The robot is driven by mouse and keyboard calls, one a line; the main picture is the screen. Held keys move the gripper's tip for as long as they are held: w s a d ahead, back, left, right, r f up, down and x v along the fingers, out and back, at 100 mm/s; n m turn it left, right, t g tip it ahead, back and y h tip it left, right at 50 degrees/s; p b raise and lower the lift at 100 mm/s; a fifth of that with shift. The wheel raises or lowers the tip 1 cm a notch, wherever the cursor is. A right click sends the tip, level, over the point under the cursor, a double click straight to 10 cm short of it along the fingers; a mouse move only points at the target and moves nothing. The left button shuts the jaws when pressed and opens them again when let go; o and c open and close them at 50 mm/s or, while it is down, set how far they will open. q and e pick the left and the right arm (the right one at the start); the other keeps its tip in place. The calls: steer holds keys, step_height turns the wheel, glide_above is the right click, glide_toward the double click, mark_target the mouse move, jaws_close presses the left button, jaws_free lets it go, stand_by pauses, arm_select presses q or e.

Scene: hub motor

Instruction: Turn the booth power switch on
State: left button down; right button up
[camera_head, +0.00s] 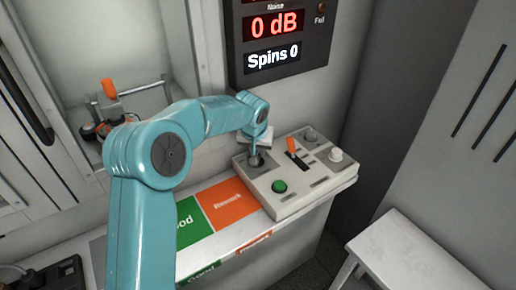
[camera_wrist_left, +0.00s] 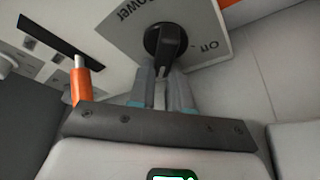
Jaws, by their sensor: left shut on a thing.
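The control box (camera_head: 290,205) is a light grey panel on the counter. Its power switch (camera_head: 256,160) is a dark rotary knob at the left end. In the wrist view the black switch (camera_wrist_left: 168,42) shows with upside-down "Power" and "Off" labels, the "Off" to its right in the picture. Its grip bar runs roughly up and down in that view; which setting it marks I cannot tell. My left gripper (camera_head: 257,148) is over the knob. In the wrist view its fingers (camera_wrist_left: 166,82) are shut on the knob's bar. My right gripper is not in view.
The box also carries a green button (camera_head: 279,186), an orange-handled lever (camera_head: 292,146) and a white knob (camera_head: 335,154). A display (camera_head: 275,40) above reads 0 dB and Spins 0. Green and orange areas (camera_head: 228,204) mark the counter. A white stool (camera_head: 410,255) stands at right.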

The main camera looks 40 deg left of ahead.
arm_select(q)
steer(key=shift+s+d+f, duration=0.1)
steer(key=shift+f, duration=0.05)
steer(key=c, duration=1.1)
jaws_free()
steer(key=shift+o, duration=0.2)
steer(key=shift+s, duration=0.1)
steer(key=p+v, duration=0.1)
steer(key=v, duration=1.5)
steer(key=shift+r+p, duration=0.3)
steer(key=shift+p, duration=0.1)
steer(key=shift+f, duration=0.15)
